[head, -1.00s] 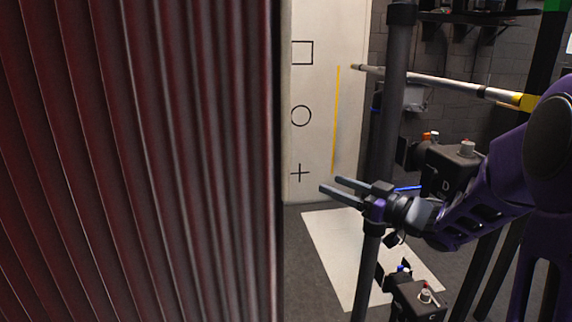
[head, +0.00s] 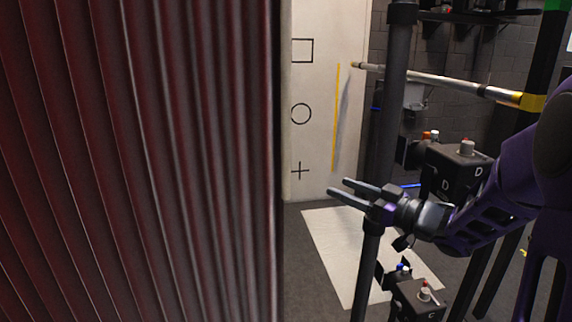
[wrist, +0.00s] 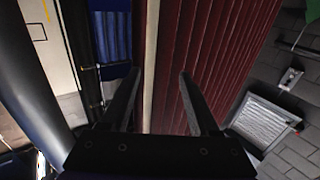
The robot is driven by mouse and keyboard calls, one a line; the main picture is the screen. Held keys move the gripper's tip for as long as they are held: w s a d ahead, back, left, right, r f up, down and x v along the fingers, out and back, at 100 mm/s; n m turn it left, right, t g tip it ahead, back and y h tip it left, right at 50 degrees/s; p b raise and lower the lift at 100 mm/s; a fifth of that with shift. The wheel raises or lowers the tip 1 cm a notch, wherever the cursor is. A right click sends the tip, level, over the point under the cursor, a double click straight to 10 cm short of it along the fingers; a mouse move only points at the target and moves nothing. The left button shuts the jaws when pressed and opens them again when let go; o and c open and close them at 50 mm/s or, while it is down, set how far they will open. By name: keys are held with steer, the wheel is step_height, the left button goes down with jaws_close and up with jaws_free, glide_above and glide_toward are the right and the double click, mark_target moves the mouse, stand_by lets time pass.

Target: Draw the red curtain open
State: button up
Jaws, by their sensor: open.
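The red curtain (head: 140,160) hangs in vertical pleats and fills the left half of the head view. Its right edge is near the middle of that view. My gripper (head: 338,187) is open and empty, to the right of that edge and apart from it in the picture. The curtain's top and bottom are out of view in the head view.
A dark upright pole (head: 386,130) stands close behind my gripper. A white panel (head: 325,120) with a square, circle and cross stands behind. Black boxes with knobs, one marked D (head: 455,168), stand at right. A white mat (head: 340,245) lies on the floor.

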steer(key=v, duration=1.6)
steer(key=shift+s+d, duration=0.3)
